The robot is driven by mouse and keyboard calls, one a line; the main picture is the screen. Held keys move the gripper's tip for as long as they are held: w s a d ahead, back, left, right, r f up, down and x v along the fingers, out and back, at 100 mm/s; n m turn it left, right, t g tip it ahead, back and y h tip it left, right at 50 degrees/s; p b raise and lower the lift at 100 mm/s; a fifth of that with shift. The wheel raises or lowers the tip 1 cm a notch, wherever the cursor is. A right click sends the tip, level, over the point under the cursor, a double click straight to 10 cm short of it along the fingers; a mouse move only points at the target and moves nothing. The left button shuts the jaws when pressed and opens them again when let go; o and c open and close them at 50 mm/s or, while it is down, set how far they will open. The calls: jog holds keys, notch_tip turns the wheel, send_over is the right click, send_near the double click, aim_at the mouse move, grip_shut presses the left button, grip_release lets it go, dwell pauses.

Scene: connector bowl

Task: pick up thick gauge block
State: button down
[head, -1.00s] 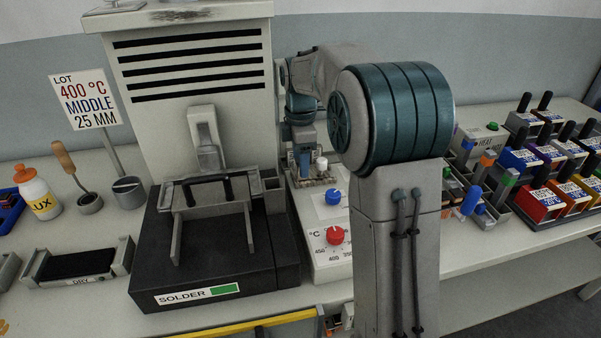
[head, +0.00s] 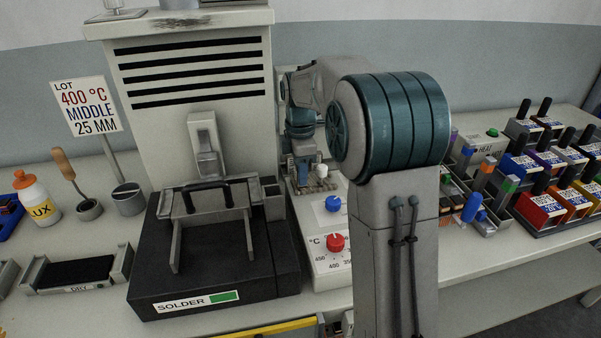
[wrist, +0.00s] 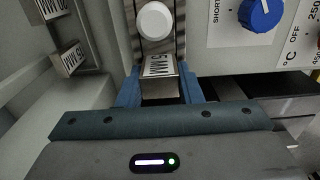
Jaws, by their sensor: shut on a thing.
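My gripper (wrist: 159,92) has its blue fingers shut on a small metal gauge block (wrist: 158,66) in the wrist view. The block carries a white label that reads upside down and seems to say 5 MM; its lower part is in shadow between the fingers. Just beyond it is a white round knob (wrist: 154,21). Two more labelled blocks stand at the left, one at the top edge (wrist: 52,7) and one lower (wrist: 68,58). In the head view my gripper (head: 303,175) is small, behind the forearm, and the held block cannot be made out.
A panel with a blue dial (head: 333,204) and a red dial (head: 336,242) lies close to my gripper. Coloured blocks with handles (head: 540,208) fill the right side.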

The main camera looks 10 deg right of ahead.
jog(key=shift+r, duration=0.5)
notch_tip(320, 180, up, 3)
jog(key=shift+f+p, duration=0.1)
jog(key=shift+p, duration=0.2)
jog(key=s+d+r, duration=0.3)
jog(key=d+r, duration=0.4)
jog(key=d, duration=0.4)
jog(key=shift+d+p, duration=0.15)
jog(key=shift+p, duration=0.15)
jog(key=shift+s, duration=0.1)
